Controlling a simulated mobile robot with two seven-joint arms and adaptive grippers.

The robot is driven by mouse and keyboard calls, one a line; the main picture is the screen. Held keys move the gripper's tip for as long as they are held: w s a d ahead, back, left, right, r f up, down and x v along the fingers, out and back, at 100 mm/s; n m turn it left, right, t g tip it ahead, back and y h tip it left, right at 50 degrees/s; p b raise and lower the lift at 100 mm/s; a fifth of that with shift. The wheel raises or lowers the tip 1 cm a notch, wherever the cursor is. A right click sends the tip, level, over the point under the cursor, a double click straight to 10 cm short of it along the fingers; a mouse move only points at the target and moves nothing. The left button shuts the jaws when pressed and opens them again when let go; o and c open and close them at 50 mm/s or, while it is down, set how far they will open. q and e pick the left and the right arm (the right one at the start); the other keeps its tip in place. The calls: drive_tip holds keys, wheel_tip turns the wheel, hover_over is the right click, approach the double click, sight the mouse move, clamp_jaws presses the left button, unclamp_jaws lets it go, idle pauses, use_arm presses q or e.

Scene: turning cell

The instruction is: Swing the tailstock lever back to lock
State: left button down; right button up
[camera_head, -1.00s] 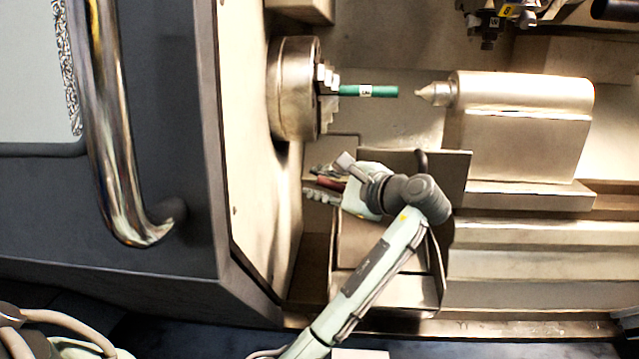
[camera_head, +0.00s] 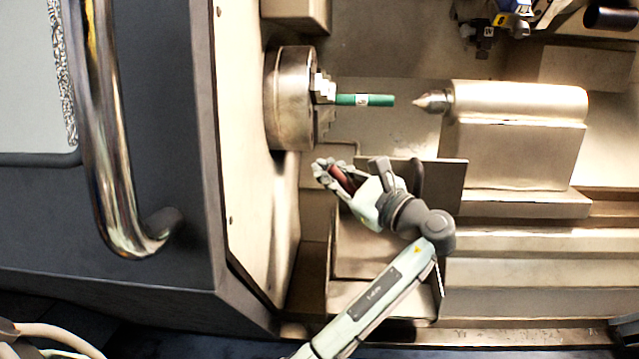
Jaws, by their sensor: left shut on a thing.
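The tailstock (camera_head: 515,105) is a pale metal block with a pointed centre facing left, at the right of the head view. My left gripper (camera_head: 330,176) is below the chuck, left of and lower than the tailstock's point. It is shut on a dark red bar-like thing (camera_head: 342,178), mostly hidden by its fingers. I cannot tell whether this is the tailstock lever's grip. A black curved piece (camera_head: 417,174) stands behind my wrist, its lower part hidden. My right gripper is out of view.
The chuck (camera_head: 290,98) holds a green bar (camera_head: 372,100) pointing at the tailstock, with a gap between. A tool turret (camera_head: 495,20) hangs at top right. The dark door with a chrome handle (camera_head: 110,140) fills the left side.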

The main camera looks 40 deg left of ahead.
use_arm(q)
drive_tip(key=c, duration=1.5)
unclamp_jaws()
drive_tip(key=shift+o, duration=0.2)
